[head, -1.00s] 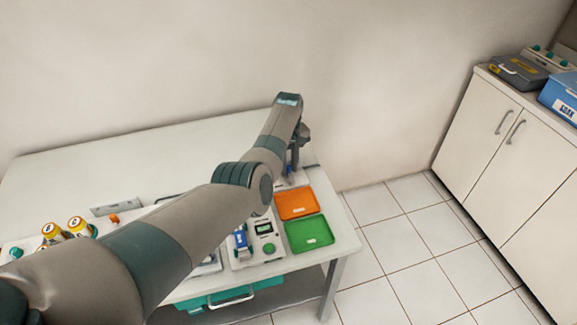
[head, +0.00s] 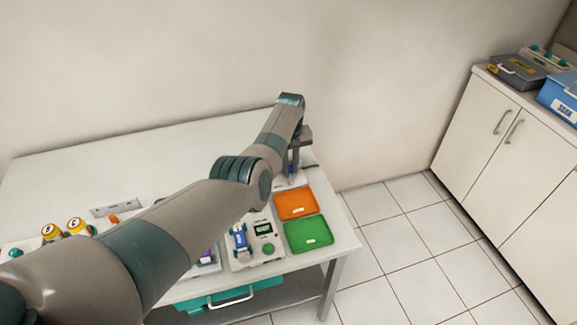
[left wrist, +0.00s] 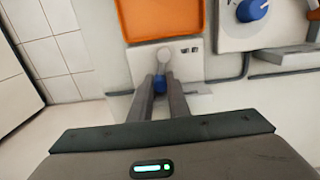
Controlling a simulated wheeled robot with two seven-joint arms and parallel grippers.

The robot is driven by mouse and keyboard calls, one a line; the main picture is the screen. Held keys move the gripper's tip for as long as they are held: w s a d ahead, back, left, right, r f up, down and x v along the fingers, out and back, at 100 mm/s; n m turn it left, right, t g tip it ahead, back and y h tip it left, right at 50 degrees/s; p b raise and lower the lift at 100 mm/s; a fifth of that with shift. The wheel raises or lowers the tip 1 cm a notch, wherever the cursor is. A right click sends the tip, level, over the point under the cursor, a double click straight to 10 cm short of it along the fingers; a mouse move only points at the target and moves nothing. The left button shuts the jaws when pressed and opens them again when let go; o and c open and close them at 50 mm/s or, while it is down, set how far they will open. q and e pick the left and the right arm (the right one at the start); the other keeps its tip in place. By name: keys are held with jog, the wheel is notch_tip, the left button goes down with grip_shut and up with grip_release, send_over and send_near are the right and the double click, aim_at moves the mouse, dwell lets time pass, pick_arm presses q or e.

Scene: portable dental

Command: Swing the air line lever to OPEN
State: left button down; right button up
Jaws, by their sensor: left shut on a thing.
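The air line lever is at the far right end of the table, on a white base plate (left wrist: 180,62) beyond the orange tray. In the left wrist view, its blue grip (left wrist: 160,84) sits between the fingertips of my left gripper (left wrist: 161,88). A round pale grey part (left wrist: 164,54) shows just above the grip. My left gripper is shut on the lever and points down at it in the head view (head: 292,171). Small dark marks on the plate are too small to read. My right gripper is in neither view.
An orange tray (head: 295,205) and a green tray (head: 308,234) lie beside the plate. A unit with a blue knob (left wrist: 252,10) is close by in the wrist view. Grey tubing (left wrist: 222,80) runs along the plate. Yellow-topped jars (head: 77,225) stand at the left.

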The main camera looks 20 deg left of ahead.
pick_arm(q)
jog(key=shift+w+d+m, duration=0.1)
jog(key=shift+d+m, duration=0.3)
jog(key=shift+m, duration=0.8)
jog(key=shift+d+m+p, duration=0.3)
jog(key=shift+m, duration=0.6)
jog(key=shift+d+m+p, duration=0.25)
jog(key=shift+m, duration=0.65)
jog(key=c, duration=1.9)
grip_release()
jog(key=shift+c, duration=0.2)
jog(key=shift+r, duration=0.15)
